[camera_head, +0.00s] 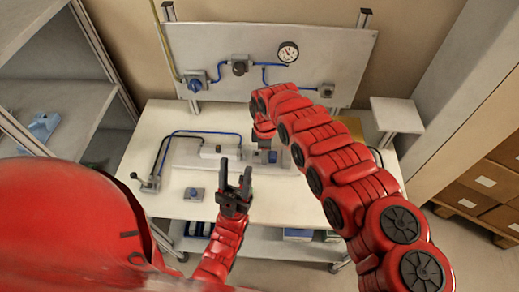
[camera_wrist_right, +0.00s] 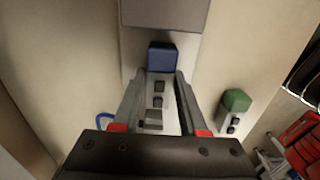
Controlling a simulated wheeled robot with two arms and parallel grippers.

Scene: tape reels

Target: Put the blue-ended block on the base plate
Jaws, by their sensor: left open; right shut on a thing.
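My right gripper (camera_wrist_right: 160,95) is shut on the grey block with a blue end (camera_wrist_right: 162,57). The block's dark ports show between the fingers in the right wrist view. In the head view the right gripper (camera_head: 264,143) is over the right part of the pale base plate (camera_head: 187,156), and my arm and gripper partly cover the block there. I cannot tell whether the block touches the plate. My left gripper (camera_head: 235,172) is open and empty, in front of the plate.
A green-ended block (camera_wrist_right: 236,102) stands to the right in the wrist view. A small blue-topped part (camera_head: 194,193) and a lever valve (camera_head: 150,184) are on the table at left. A panel with a gauge (camera_head: 288,52) stands behind. The table's front middle looks clear.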

